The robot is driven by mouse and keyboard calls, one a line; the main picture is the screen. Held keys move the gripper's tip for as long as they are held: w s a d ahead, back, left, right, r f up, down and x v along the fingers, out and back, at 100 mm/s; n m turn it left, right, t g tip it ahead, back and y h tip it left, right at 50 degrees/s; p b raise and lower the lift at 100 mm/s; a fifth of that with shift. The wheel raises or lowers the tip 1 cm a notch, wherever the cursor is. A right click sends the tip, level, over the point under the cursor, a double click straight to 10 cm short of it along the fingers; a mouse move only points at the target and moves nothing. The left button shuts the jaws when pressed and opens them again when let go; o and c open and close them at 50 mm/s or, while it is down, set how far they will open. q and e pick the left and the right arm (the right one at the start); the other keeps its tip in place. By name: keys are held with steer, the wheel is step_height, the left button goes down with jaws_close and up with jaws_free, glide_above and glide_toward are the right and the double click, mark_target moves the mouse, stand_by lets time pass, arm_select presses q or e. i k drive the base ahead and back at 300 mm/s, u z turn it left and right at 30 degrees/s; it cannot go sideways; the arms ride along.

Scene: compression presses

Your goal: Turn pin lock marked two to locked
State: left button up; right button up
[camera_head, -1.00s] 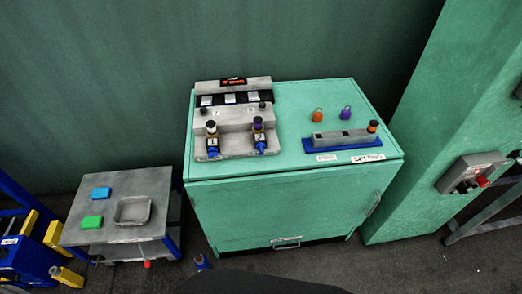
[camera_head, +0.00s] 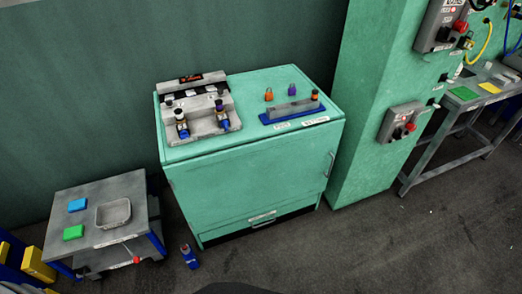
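Two pin locks with blue bases and dark upper parts stand upright at the front of the grey stepped fixture (camera_head: 200,100) on the green cabinet. The left pin lock (camera_head: 181,124) and the right pin lock (camera_head: 221,114) each carry a small white label. The labels are too small to read now; in the earlier frame the left one looks like 1 and the right one like 2. I cannot tell whether either is locked. Neither of my grippers is in view.
The green cabinet (camera_head: 240,180) also bears a blue tray (camera_head: 265,119) with a grey block, plus orange (camera_head: 269,95) and purple (camera_head: 292,89) padlock-like pieces. A grey cart (camera_head: 92,200) stands left. A blue item (camera_head: 189,257) is on the floor. Open floor lies front right.

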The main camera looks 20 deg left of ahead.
mark_target(224, 124)
steer(key=u, duration=0.15)
steer(key=k, duration=0.35)
steer(key=z, duration=1.4)
steer(key=i, duration=1.05)
steer(key=u, duration=0.95)
steer(key=i, duration=0.7)
steer(key=u, duration=0.85)
